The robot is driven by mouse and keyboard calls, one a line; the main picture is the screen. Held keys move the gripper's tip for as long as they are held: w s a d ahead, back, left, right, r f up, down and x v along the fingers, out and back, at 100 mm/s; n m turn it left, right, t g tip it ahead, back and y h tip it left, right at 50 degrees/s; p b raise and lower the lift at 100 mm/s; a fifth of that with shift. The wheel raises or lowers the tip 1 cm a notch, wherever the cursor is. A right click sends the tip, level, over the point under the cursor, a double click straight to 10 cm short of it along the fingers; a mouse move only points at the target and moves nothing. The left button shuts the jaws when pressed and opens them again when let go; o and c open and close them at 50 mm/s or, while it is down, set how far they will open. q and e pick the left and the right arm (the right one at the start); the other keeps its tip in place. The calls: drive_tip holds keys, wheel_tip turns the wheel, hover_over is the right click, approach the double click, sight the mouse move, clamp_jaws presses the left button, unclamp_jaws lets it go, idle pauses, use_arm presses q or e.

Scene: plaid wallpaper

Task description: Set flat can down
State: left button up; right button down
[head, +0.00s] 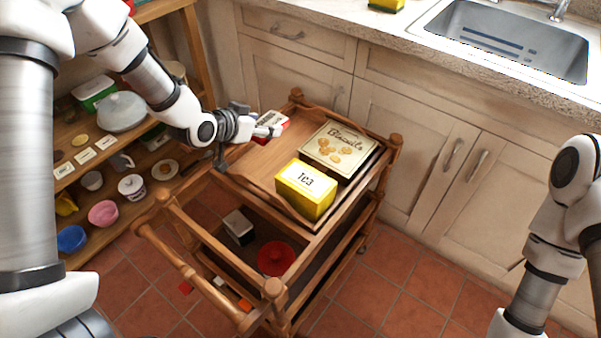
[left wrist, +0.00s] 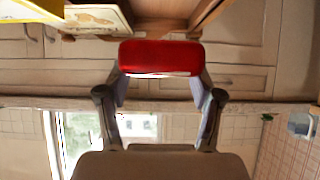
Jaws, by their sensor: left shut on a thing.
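The flat can (head: 270,121), red with a pale label, is at the back left of the wooden cart's top. My left gripper (head: 268,131) is shut on it. In the left wrist view the can's red side (left wrist: 160,56) spans between the two fingers of my left gripper (left wrist: 160,80). I cannot tell whether the can touches the cart top (head: 254,168) or hangs just above it. My right arm shows at the right edge, but its gripper is out of view.
A yellow tea box (head: 305,189) and a biscuit tin (head: 340,146) stand on the right part of the cart top; its left part is bare. A red round thing (head: 276,258) and a dark box (head: 238,227) are lower down. Shelves (head: 112,163) with dishes stand left.

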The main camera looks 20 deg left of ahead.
sight(264, 164)
use_arm(q)
drive_tip(key=f, duration=0.3)
drive_tip(key=f+b, duration=0.1)
drive_tip(key=f, duration=0.6)
drive_tip(key=shift+s+a+b, duration=0.1)
drive_tip(key=shift+a+b, duration=0.3)
drive_tip(key=shift+f, duration=0.1)
drive_tip(key=shift+f, duration=0.2)
drive_tip(key=o, duration=1.2)
drive_tip(key=shift+o, duration=0.9)
drive_tip(key=shift+f, duration=0.1)
